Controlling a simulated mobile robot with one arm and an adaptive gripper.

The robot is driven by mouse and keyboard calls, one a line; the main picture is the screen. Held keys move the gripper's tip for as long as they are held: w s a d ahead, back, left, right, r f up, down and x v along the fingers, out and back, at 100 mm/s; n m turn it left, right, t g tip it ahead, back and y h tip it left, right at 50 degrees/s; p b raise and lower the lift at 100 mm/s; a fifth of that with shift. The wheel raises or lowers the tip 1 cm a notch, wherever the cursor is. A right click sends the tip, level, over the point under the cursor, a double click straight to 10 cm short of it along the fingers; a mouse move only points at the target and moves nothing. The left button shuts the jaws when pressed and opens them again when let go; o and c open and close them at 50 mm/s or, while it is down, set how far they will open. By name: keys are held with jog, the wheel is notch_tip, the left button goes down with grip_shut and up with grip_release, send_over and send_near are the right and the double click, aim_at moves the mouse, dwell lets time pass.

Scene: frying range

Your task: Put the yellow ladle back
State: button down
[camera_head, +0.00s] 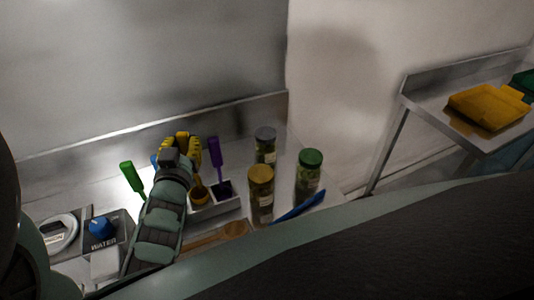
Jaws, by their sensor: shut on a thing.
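My gripper (186,152) is over the row of utensils at the back of the counter, seen from behind and above. It is shut on the yellow ladle (199,193), whose lower part shows just below the fingers. The ladle's lower end is at a compartment of the pale utensil holder (214,209); whether it rests on the bottom I cannot tell. My wrist and fingers hide the ladle's handle and the holder's left part.
A purple-handled utensil (214,150) stands in the holder, close right. A green handle (131,177) rises to the left. Several jars, including a green-lidded one (308,174), stand right, near a blue utensil (302,204). A wooden item (216,236) lies in front.

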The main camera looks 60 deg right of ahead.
jog(key=shift+w+f+p, duration=0.1)
jog(key=shift+f+p, duration=0.3)
jog(key=shift+f, duration=1.25)
jog(key=shift+f, duration=0.2)
jog(key=c, duration=1.1)
grip_release()
jog(key=shift+c, duration=0.2)
